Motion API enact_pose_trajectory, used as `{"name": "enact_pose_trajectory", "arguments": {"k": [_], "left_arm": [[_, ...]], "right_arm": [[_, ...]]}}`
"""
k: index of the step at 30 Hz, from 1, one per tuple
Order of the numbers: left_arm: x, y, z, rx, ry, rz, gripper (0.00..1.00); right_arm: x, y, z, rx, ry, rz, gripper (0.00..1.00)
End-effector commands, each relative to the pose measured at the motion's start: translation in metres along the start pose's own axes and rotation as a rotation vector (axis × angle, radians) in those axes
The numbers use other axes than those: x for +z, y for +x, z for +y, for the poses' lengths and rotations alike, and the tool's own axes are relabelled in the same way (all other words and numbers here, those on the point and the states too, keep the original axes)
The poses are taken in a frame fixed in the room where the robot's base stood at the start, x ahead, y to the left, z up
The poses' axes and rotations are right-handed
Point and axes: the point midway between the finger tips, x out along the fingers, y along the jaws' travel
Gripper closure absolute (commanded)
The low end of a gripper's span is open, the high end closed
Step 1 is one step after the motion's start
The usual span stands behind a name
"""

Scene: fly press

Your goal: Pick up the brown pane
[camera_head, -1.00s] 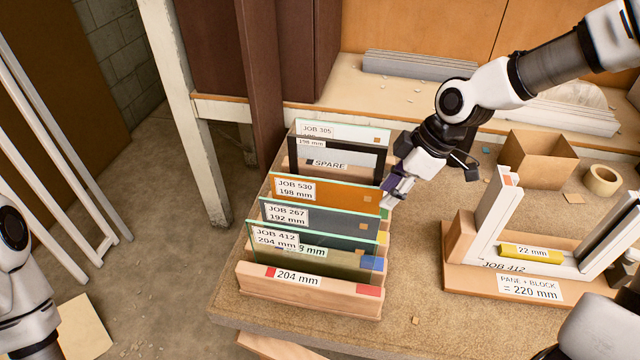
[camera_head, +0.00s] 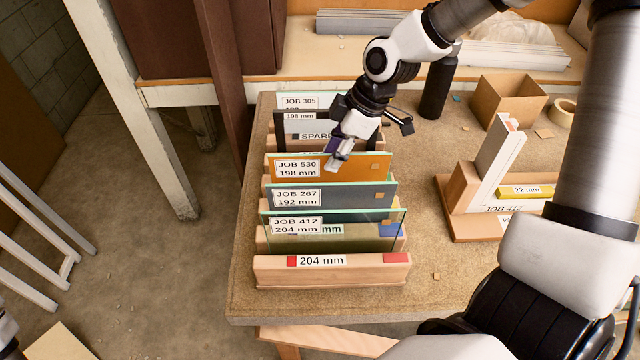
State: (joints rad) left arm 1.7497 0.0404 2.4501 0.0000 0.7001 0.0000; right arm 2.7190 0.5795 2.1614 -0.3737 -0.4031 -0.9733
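The brown pane (camera_head: 354,167), an orange-brown sheet labelled JOB 530, 198 mm, stands upright in a rack slot in the middle of the row. My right gripper (camera_head: 336,165) is at the pane's top edge, just right of its label, fingers pointing down. The fingertips overlap the pane's upper edge in the picture. I cannot tell whether they are closed on it or only beside it. My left gripper is out of view.
The grey JOB 267 pane (camera_head: 345,196) and greenish JOB 412 pane (camera_head: 350,232) stand in front. The black-framed SPARE pane (camera_head: 281,128) and JOB 305 pane (camera_head: 325,99) stand behind. A white frame (camera_head: 494,160), box (camera_head: 507,100) and black bottle (camera_head: 437,85) are to the right.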

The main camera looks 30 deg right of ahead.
Motion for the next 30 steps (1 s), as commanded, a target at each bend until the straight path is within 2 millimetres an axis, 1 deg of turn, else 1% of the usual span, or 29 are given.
{"name": "enact_pose_trajectory", "arguments": {"k": [4, 6, 7, 9, 12, 18, 19, 20, 21, 22, 30], "left_arm": [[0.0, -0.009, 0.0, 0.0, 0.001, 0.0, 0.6], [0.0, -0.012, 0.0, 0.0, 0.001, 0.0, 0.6], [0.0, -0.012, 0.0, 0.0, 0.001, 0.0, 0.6], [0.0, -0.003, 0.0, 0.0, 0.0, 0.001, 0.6], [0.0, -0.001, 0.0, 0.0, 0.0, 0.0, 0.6], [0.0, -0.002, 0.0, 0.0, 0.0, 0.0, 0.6], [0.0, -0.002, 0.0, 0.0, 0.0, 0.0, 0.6], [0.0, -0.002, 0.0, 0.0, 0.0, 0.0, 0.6], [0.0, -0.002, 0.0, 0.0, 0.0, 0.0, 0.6], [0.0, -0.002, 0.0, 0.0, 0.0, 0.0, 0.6], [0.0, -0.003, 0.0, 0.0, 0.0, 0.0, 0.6]], "right_arm": [[0.0, 0.017, 0.0, -0.003, 0.001, -0.005, 0.65], [0.0, 0.031, 0.0, -0.004, 0.002, -0.006, 0.65], [0.001, 0.038, 0.0, -0.002, 0.002, -0.007, 0.65], [0.002, 0.051, 0.0, -0.001, 0.0, -0.003, 0.65], [0.001, 0.057, 0.001, 0.001, -0.001, -0.003, 0.65], [0.0, 0.057, 0.001, 0.001, 0.0, -0.001, 0.65], [0.0, 0.057, 0.001, 0.001, 0.0, -0.001, 0.72], [0.0, 0.057, 0.001, 0.001, 0.0, -0.001, 0.82], [0.0, 0.057, 0.001, 0.001, 0.0, -0.001, 0.96], [0.0, 0.057, 0.001, 0.001, 0.0, -0.001, 1.0], [0.0, 0.056, 0.001, 0.002, 0.0, -0.001, 1.0]]}}
